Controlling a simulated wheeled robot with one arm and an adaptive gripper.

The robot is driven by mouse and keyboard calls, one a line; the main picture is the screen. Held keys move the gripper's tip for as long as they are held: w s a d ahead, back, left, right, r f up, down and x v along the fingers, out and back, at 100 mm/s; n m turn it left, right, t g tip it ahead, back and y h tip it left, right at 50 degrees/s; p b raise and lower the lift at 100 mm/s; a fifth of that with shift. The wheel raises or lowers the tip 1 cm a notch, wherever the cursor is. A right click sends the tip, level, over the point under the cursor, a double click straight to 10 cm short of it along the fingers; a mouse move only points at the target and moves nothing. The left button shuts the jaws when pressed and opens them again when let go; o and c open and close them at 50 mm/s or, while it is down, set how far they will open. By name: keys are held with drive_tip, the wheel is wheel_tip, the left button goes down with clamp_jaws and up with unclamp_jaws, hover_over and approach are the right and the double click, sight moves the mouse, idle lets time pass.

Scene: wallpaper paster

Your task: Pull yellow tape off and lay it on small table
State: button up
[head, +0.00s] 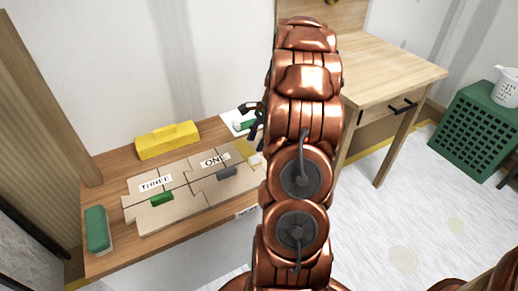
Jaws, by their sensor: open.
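Yellow strips, which may be the yellow tape (372,160), run along the foot of the wall behind the wooden table (385,68) with a drawer. I cannot tell which of these is the tape meant. My gripper (254,122) has black fingers and shows only in part at the left of my copper arm, above the back right of the bench. It is open, and I see nothing held in it.
The bench bears a yellow block (167,140), a green block (97,229) and cardboard pieces (148,212) labelled THREE and ONE, with small green and grey handles. The pale floor (410,215) in front is clear.

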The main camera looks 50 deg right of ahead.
sight(252, 158)
drive_tip(key=shift+d+f, duration=0.45)
drive_tip(key=shift+f, duration=0.15)
drive_tip(key=shift+b+x, duration=0.75)
drive_tip(key=shift+x, duration=3.05)
drive_tip(key=shift+a, duration=0.1)
clamp_jaws()
